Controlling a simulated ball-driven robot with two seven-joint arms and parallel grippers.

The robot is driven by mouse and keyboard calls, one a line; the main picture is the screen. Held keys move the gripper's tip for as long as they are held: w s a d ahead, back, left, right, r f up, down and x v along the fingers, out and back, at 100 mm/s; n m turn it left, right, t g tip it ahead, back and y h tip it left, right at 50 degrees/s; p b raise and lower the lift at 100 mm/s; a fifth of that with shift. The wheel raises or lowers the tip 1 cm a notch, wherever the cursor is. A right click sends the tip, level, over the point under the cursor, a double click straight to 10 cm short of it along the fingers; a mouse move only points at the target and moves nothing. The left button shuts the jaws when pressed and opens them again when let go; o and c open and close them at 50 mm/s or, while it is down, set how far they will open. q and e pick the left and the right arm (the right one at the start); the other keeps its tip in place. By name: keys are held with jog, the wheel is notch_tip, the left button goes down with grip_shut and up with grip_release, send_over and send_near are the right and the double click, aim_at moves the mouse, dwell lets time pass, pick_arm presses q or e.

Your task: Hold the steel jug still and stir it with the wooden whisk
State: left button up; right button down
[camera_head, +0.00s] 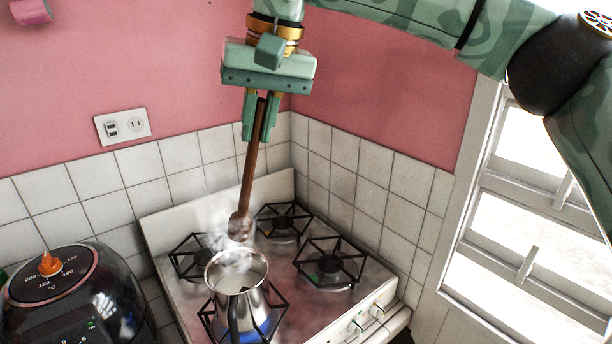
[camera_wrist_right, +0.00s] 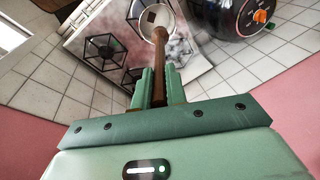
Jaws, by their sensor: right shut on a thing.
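The steel jug (camera_head: 240,300) stands upright on the front-left burner of the stove, with pale liquid inside and steam above it. A blue flame shows under it. My right gripper (camera_head: 258,132) is shut on the handle of the wooden whisk (camera_head: 248,185), which hangs nearly upright. The whisk head is above and just behind the jug's rim, apart from it in the head view. In the right wrist view the whisk (camera_wrist_right: 159,70) sits between the fingers (camera_wrist_right: 158,88) and points toward the jug (camera_wrist_right: 148,30). My left gripper is not in view.
The white stove (camera_head: 175,225) has several black burner grates, the others empty. A dark air fryer (camera_head: 70,310) with an orange knob stands at the left. Tiled walls close off the back and right, with a window (camera_head: 530,220) at the right.

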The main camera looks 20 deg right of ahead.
aim_at(244, 176)
jog(key=x, duration=0.3)
jog(key=shift+w+a, duration=0.15)
jog(key=shift+a, duration=0.25)
jog(key=shift+w+f, duration=0.15)
jog(key=shift+f, duration=0.25)
notch_tip(244, 176, down, 16)
dwell(0.5)
jog(key=shift+f, duration=0.1)
